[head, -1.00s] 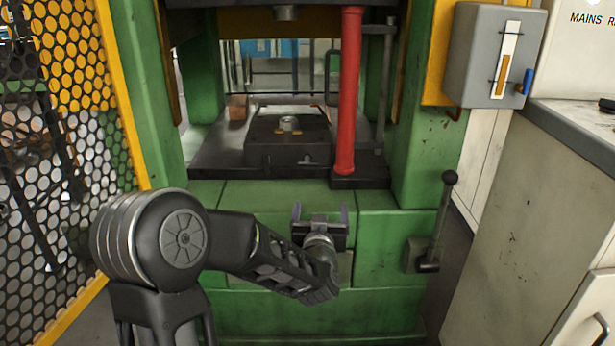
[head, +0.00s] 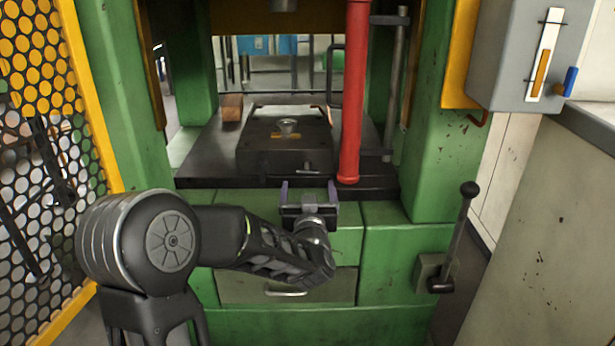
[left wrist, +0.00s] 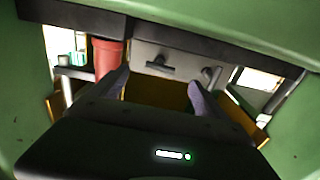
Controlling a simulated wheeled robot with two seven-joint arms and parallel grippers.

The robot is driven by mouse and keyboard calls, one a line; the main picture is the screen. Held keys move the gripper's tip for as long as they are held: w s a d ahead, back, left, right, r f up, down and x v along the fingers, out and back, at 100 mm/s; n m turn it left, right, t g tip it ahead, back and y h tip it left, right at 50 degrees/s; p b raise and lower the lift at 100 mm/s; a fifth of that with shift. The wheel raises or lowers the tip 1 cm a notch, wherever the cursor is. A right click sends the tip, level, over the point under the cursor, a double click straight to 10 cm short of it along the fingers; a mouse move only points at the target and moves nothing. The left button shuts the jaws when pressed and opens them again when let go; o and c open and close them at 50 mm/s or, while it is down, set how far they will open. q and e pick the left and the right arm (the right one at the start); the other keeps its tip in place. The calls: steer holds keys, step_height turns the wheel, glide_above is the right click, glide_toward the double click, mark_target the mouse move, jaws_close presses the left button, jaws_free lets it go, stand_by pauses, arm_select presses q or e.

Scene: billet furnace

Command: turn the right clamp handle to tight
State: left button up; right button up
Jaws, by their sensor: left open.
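The right clamp handle (head: 308,169) is a small dark bar at the front of the dark die block (head: 262,150) on the press bed. In the left wrist view, two small handles show on the block face. The one nearer the red column (left wrist: 160,67) appears to be the right one, as this view looks turned over. My left gripper (head: 309,192) is open and empty, its fingers pointing toward the block. It is just in front of the bed edge, apart from the handle. In the left wrist view its fingers (left wrist: 158,82) frame the block face. My right gripper is not in view.
A red column (head: 353,100) stands right of the block. A black-knobbed lever (head: 458,235) is on the press's front right. A drawer (head: 240,287) is below the arm. A mesh guard (head: 45,130) is at left and a grey box (head: 515,55) upper right.

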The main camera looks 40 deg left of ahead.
mark_target(307, 168)
arm_select(q)
steer(key=b+x, duration=0.1)
steer(key=x, duration=0.5)
steer(key=shift+w+a+b, duration=0.25)
steer(key=shift+w+b, duration=0.05)
steer(key=shift+c, duration=0.5)
steer(key=c, duration=1.2)
steer(key=shift+c, duration=0.2)
